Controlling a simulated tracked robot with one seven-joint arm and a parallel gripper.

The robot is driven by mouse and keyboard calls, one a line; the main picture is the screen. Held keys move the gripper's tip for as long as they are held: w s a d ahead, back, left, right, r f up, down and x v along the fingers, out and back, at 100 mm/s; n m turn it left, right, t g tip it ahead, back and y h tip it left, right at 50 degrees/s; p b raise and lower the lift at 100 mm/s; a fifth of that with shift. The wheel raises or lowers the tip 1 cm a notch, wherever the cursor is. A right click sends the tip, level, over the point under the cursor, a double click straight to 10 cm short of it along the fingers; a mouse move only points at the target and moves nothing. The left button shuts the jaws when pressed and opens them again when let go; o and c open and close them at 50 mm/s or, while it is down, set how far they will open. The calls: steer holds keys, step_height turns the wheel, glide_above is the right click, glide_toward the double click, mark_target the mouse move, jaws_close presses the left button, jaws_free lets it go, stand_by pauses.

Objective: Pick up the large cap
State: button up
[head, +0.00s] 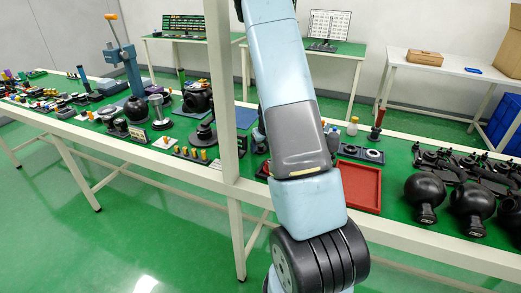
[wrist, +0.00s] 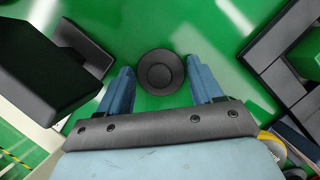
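In the wrist view a round, dark grey-black cap (wrist: 160,73) with a raised rim and a sunken middle lies on the green surface. It looks like the large cap. My gripper (wrist: 160,80) is open, with one blue finger to the left of the cap and one to the right. Green shows between the cap and each finger, so the fingers look apart from it. I cannot tell how high they are above the surface. In the head view my arm hides the gripper and I cannot make out the cap.
In the wrist view a large black block (wrist: 45,75) stands left and dark frame-like parts (wrist: 285,50) lie right. A yellow thing (wrist: 271,147) is at lower right. In the head view the green bench holds a red tray (head: 361,187) and black round bodies (head: 425,193). A pale post (head: 222,100) rises in front.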

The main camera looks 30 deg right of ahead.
steer(key=c, duration=0.6)
steer(key=shift+r, duration=0.15)
